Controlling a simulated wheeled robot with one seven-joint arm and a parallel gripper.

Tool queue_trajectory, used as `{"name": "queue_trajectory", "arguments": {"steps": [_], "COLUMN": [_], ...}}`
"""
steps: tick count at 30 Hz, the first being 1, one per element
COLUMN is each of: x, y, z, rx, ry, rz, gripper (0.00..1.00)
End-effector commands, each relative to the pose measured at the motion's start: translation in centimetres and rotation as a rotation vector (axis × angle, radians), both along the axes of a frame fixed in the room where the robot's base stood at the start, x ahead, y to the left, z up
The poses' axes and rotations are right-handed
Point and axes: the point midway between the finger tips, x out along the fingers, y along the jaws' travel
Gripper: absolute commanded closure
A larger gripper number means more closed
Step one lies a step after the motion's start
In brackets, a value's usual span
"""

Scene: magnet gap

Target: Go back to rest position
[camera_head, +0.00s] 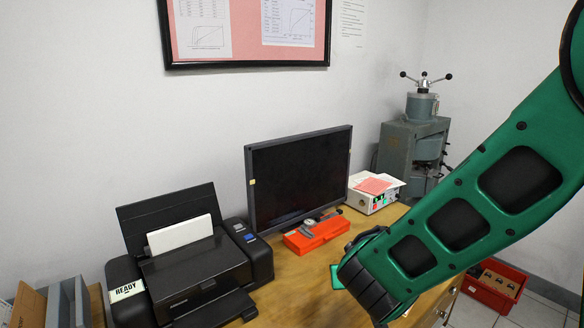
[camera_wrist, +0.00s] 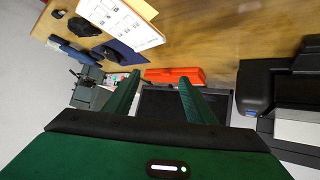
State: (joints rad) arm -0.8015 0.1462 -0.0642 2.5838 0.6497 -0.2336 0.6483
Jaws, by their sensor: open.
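My gripper shows in the wrist view (camera_wrist: 158,88) with its two green fingers spread wide apart. Nothing is between the fingertips. In the head view my green arm reaches in from the right, and its end is over the wooden desk (camera_head: 288,276). The fingers are mostly hidden there behind the arm's own links. In the wrist view an orange box (camera_wrist: 173,75) and the dark monitor lie beyond the fingers, apart from them.
A black printer (camera_head: 195,275) stands at the left of the desk. A monitor (camera_head: 300,178), the orange box (camera_head: 316,234) and a white instrument (camera_head: 372,196) stand along the back. A grey machine (camera_head: 412,150) is behind. A red crate (camera_head: 494,285) is on the floor at right.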

Motion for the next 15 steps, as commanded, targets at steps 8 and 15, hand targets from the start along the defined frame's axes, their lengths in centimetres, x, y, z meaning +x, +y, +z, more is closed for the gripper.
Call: {"name": "queue_trajectory", "arguments": {"steps": [8,15], "x": [-4.1,-11.4], "y": [-14.2,-21.9], "z": [0.8,1.7], "rx": [0.004,0.075], "ry": [0.239,0.463], "rz": [-0.302,-0.468], "gripper": [0.5,0.5]}}
